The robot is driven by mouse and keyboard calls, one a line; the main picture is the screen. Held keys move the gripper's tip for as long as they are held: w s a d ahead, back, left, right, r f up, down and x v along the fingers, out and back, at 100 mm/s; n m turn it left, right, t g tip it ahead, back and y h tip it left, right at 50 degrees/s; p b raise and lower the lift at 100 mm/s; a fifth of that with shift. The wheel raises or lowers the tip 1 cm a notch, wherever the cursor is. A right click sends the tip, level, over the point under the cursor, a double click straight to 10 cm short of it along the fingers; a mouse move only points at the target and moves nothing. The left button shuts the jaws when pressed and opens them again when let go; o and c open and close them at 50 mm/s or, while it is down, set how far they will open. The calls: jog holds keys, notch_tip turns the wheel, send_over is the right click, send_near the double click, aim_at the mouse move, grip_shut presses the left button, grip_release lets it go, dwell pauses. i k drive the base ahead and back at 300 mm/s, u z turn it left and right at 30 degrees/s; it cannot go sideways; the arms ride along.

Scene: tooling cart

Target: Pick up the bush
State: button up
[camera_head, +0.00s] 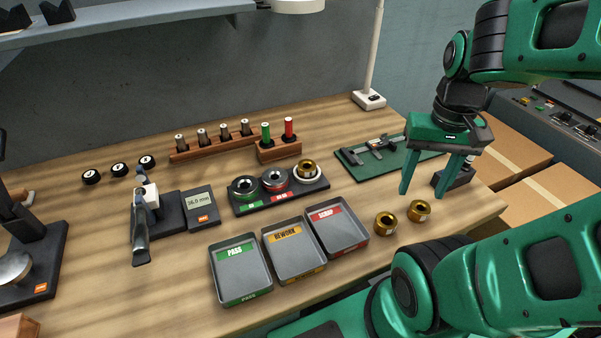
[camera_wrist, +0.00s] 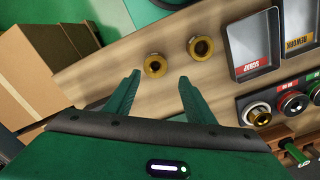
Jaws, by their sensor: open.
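Two gold ring-shaped bushes stand on the wooden bench right of the scrap tray: a left one (camera_head: 385,231) and a right one (camera_head: 423,215). In the wrist view, one bush (camera_wrist: 153,74) shows just beyond and between my fingertips, and the other (camera_wrist: 207,49) is up and to the right. A third gold bush (camera_head: 308,164) sits at the right end of the dark ring stand; it also shows in the wrist view (camera_wrist: 260,107). My gripper (camera_head: 420,191) is open and empty, with green fingers pointing down above the bench, apart from the bushes.
The pass tray (camera_head: 241,294), rework tray (camera_head: 295,277) and scrap tray (camera_head: 340,251) stand empty left of the loose bushes. A green mat (camera_head: 352,170) with a caliper lies behind. Cardboard boxes (camera_head: 545,205) stand beyond the bench's right edge.

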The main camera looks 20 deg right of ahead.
aim_at(307, 170)
jog(key=u, duration=0.4)
jog(key=k, duration=1.4)
jog(key=u, duration=0.15)
